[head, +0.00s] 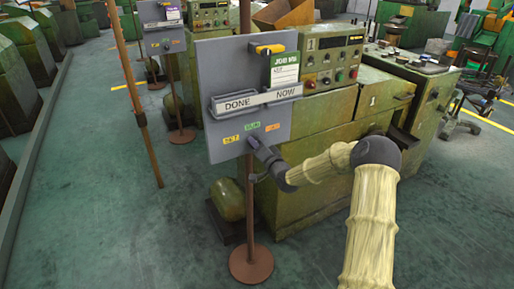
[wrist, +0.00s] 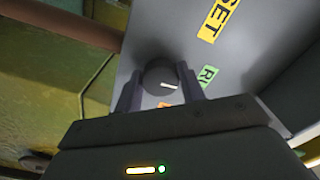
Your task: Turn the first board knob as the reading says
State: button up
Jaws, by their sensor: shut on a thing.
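The first board (head: 222,75) is a grey panel on a brown post. Yellow SET (head: 231,139), green RUN (head: 252,125) and orange (head: 272,127) labels line its lower part. My gripper (head: 254,143) is at the board's lower edge, below the green label. In the wrist view, the dark round knob (wrist: 158,75) sits between the two fingers of my gripper (wrist: 158,88), which is shut on it. The knob's white mark points right, roughly toward the green label (wrist: 208,76). The orange label (wrist: 168,104) is partly hidden. The machine's display (head: 354,39) is too small to read.
A rail (head: 255,100) marked DONE and NOW crosses the board, with a green-headed card (head: 284,68) above it. The green machine (head: 325,125) marked 1 stands close behind. A second board (head: 160,25) stands farther back. The floor (head: 110,200) at left is mostly clear.

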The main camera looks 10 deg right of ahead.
jog(key=shift+m, duration=0.5)
jog(key=o, duration=1)
jog(key=shift+c, duration=0.2)
jog(key=shift+s, duration=0.15)
jog(key=b+v, duration=0.1)
jog(key=v, duration=1.6)
